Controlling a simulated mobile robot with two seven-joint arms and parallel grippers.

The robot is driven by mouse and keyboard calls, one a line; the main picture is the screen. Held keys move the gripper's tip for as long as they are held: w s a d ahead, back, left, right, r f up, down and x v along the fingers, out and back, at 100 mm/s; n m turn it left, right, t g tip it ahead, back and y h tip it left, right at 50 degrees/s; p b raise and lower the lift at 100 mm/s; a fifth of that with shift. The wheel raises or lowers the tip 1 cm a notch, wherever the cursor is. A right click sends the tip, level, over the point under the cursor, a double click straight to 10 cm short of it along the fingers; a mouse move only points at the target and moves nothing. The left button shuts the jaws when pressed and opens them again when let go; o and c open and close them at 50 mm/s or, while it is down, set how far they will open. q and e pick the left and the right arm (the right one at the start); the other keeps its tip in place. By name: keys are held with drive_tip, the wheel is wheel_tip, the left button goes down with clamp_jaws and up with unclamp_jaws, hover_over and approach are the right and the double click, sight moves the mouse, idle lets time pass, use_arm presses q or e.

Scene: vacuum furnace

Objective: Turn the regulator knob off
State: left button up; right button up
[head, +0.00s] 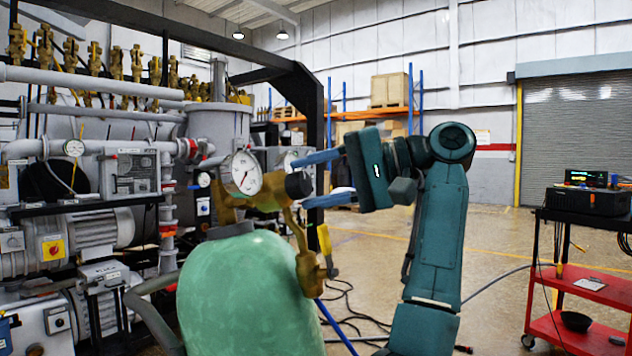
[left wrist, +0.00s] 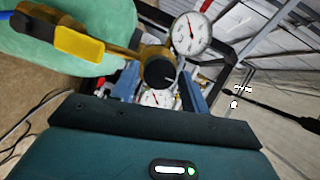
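The regulator knob (head: 298,185) is a black round cap on the brass regulator body (head: 265,193), above a green gas cylinder (head: 250,292). A white mark shows on its face in the left wrist view (left wrist: 158,73). My left gripper (head: 300,183) is open, with one blue finger above the knob and one below it. In the left wrist view the fingers (left wrist: 160,85) stand on either side of the knob, with small gaps seeming to show. I cannot tell how far the tips reach along it. My right gripper is not in view.
A round gauge (head: 242,173) sits left of the knob and a second (head: 290,162) is partly behind the upper finger. A yellow-handled valve (head: 325,245) hangs below. Pump machinery (head: 90,230) fills the left. A red cart (head: 585,300) stands right; the floor between is mostly open.

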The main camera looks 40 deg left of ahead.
use_arm(q)
drive_tip(key=shift+o, duration=1.2)
drive_tip(key=shift+w, duration=0.1)
drive_tip(key=p+v, duration=0.1)
drive_tip(key=v, duration=0.6)
drive_tip(key=shift+d+p, duration=0.25)
drive_tip(key=shift+p, duration=0.1)
